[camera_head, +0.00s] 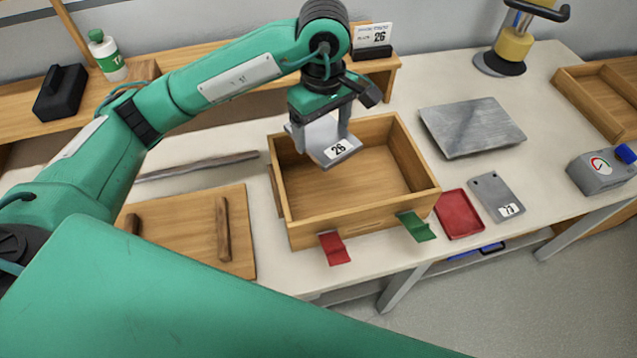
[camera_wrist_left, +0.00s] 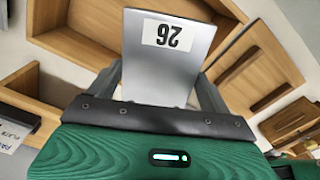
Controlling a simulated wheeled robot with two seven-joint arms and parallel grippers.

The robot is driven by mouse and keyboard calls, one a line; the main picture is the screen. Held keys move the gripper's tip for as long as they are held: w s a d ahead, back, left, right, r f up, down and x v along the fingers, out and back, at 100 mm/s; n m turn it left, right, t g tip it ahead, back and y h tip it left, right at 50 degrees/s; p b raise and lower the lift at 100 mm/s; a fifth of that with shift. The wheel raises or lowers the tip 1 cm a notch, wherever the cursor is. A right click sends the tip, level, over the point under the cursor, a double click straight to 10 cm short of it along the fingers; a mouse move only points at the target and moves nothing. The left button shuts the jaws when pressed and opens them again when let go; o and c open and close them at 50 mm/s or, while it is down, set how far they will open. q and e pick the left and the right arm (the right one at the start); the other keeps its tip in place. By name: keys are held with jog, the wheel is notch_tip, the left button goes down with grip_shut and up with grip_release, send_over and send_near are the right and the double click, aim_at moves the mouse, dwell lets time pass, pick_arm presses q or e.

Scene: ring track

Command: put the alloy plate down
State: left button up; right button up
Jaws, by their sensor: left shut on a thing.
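The alloy plate (camera_head: 336,152) is a flat grey piece with a white label reading 26. My left gripper (camera_head: 322,133) is shut on it and holds it over the back left part of an open wooden box (camera_head: 300,229). In the left wrist view the plate (camera_wrist_left: 166,75) stands out from between the fingers of my left gripper (camera_wrist_left: 160,98), its label upside down. I cannot tell how far the plate is above the box floor. The box looks empty otherwise. My right gripper is not in view.
A grey plate labelled 73 (camera_head: 497,196) and a red tray (camera_head: 459,213) lie right of the box. A large grey slab (camera_head: 471,127) lies behind them. A red tab (camera_head: 334,248) and a green tab (camera_head: 416,226) hang at the box's front. A card reading 26 (camera_head: 373,36) stands on the back shelf.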

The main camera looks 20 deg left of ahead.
pick_arm(q)
notch_tip(320, 180, down, 9)
jog(key=p, duration=0.2)
send_over(323, 194)
notch_tip(323, 194, down, 5)
jog(key=shift+s+r+p, duration=0.1)
jog(key=shift+p, duration=0.2)
jog(key=shift+f, duration=0.95)
notch_tip(323, 194, down, 2)
jog(key=shift+f+p, duration=0.25)
jog(key=shift+p, duration=0.15)
jog(key=shift+f, duration=0.45)
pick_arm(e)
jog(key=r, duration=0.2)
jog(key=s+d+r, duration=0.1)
